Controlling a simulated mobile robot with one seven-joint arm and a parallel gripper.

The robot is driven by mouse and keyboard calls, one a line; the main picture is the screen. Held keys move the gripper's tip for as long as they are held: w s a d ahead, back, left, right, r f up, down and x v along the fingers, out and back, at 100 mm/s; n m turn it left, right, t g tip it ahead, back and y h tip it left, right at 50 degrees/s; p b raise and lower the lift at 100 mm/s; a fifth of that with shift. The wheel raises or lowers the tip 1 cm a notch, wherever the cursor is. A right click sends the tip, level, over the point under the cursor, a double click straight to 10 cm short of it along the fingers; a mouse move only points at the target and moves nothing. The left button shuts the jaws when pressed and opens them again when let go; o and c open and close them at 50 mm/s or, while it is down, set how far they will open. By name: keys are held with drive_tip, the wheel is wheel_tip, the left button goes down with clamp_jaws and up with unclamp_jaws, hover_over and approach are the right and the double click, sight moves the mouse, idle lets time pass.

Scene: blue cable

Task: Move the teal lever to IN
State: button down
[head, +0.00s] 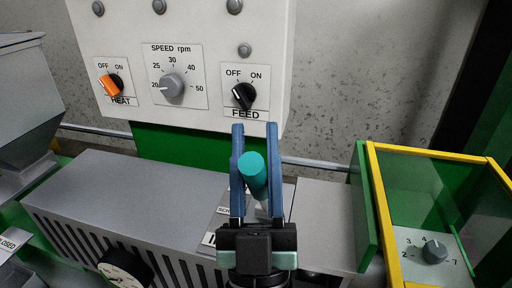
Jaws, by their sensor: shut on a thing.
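The teal lever (254,176) stands up in the middle of the head view, its round teal grip between the fingers. My gripper (254,140) is around it, blue fingers on its left and right, shut on it. The fingers reach up past the grip's top. A label plate (217,225) lies on the grey housing beneath. Most of its lettering is hidden by my gripper, so I cannot read the lever's position.
Behind is a white panel (215,50) with an orange HEAT knob (110,84), a grey SPEED knob (172,86) and a black FEED knob (243,95). A yellow-framed guard (376,200) with a grey dial (435,251) stands at right. A round gauge (122,268) sits at front left.

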drive_tip(key=shift+f, duration=0.15)
drive_tip(key=c, duration=0.6)
unclamp_jaws()
drive_tip(key=shift+s, duration=0.1)
drive_tip(key=shift+s+f, duration=0.15)
drive_tip(key=shift+f, duration=0.05)
drive_tip(key=shift+s+d+f, duration=0.1)
drive_tip(key=shift+s+d, duration=0.1)
drive_tip(key=shift+s, duration=1.85)
drive_tip(key=shift+s+d+f, duration=0.1)
drive_tip(key=shift+s+d, duration=0.05)
drive_tip(key=shift+s, duration=1.95)
drive_tip(key=shift+s+d, duration=0.2)
drive_tip(key=shift+s, duration=1.85)
